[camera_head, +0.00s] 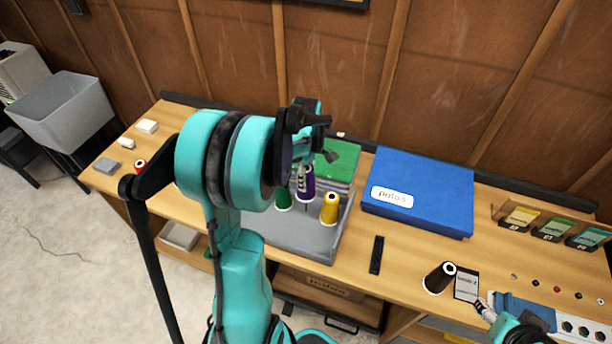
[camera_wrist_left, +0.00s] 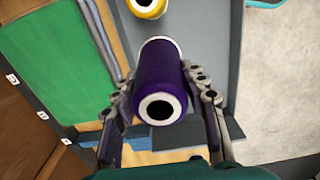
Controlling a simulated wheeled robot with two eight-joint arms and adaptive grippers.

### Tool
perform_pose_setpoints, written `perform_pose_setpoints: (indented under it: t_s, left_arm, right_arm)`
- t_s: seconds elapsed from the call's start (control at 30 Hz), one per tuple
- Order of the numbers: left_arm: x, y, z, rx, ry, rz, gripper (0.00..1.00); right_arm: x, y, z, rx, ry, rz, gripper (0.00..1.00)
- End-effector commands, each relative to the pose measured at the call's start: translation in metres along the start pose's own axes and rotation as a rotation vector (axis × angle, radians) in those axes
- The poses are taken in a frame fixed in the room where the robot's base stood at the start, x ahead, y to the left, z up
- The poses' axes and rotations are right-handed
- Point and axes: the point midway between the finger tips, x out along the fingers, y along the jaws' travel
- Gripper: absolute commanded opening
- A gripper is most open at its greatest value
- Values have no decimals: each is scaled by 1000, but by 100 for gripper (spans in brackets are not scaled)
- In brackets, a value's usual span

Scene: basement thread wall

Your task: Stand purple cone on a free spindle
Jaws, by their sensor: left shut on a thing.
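The purple cone (camera_head: 306,186) is between the fingers of my left gripper (camera_head: 308,168), over the grey spindle rack (camera_head: 312,240). In the left wrist view the purple cone (camera_wrist_left: 160,85) shows its open end, with the left gripper (camera_wrist_left: 160,100) shut on it. A green cone (camera_head: 283,199) and a yellow cone (camera_head: 329,208) stand on the rack on either side of it. A thin dark spindle (camera_head: 305,208) seems to show just below the purple cone; I cannot tell whether the cone is around it. My right gripper (camera_head: 484,306) is partly in view at lower right.
A green box (camera_head: 338,158) is behind the rack, and a blue box (camera_head: 418,190) stands to its right. A dark brown cone (camera_head: 438,278) and a small card (camera_head: 466,285) are near my right gripper.

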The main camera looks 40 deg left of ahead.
Motion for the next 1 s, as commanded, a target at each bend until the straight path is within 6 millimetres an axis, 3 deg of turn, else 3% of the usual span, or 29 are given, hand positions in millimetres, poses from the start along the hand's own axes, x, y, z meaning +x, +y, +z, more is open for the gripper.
perform_pose_setpoints:
  t_s: [0.7,1.0]
  left_arm:
    - [78,0,0,0,0,0,10]
    - [88,0,0,0,0,0,10]
  right_arm:
    - [48,0,34,0,0,0,60]
    - [54,0,39,0,0,0,60]
